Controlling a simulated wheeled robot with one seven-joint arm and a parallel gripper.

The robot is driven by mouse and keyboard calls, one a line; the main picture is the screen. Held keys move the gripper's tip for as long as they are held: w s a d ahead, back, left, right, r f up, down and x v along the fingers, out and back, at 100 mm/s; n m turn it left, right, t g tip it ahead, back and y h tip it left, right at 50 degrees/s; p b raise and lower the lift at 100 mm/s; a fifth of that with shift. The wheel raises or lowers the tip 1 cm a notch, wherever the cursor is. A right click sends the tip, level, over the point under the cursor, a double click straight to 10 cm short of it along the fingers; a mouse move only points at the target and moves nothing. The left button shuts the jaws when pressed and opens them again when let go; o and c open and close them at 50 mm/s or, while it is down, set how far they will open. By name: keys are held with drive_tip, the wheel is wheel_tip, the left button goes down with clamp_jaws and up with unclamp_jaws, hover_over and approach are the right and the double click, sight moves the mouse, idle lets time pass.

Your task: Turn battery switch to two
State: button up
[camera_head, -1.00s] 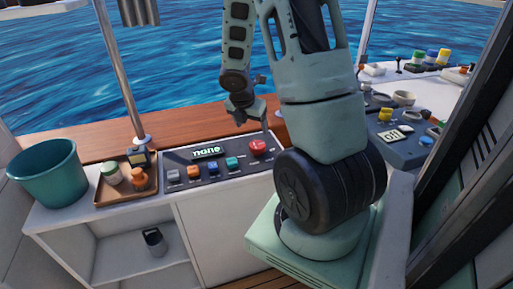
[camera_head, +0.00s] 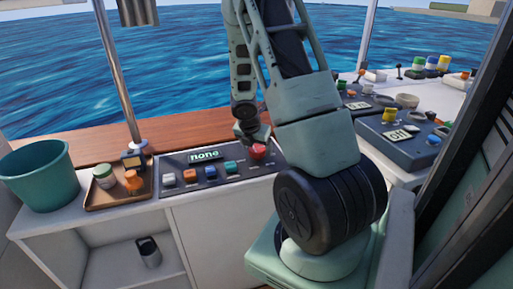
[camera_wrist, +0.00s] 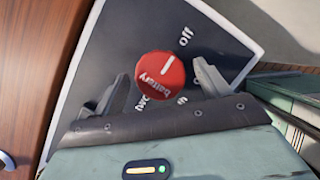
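The red round battery switch (camera_head: 257,152) sits at the right end of a dark panel (camera_head: 222,174). In the wrist view the switch (camera_wrist: 158,84) carries the word "battery" and a white line pointing roughly at the "off" label (camera_wrist: 186,36). A "two" label (camera_wrist: 143,103) is partly hidden on the opposite side, near my left finger. My gripper (camera_wrist: 160,68) is open, with one finger on each side of the switch and small gaps showing. In the head view my gripper (camera_head: 250,137) is just above the switch, its fingers mostly hidden.
The panel's display (camera_head: 204,156) reads "none", with several coloured knobs below it. A tray (camera_head: 107,203) with small jars and a teal bucket (camera_head: 38,177) stand to the left. Another console (camera_head: 400,145) with an "Off" display is at right.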

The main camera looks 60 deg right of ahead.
drive_tip(key=c, duration=0.9)
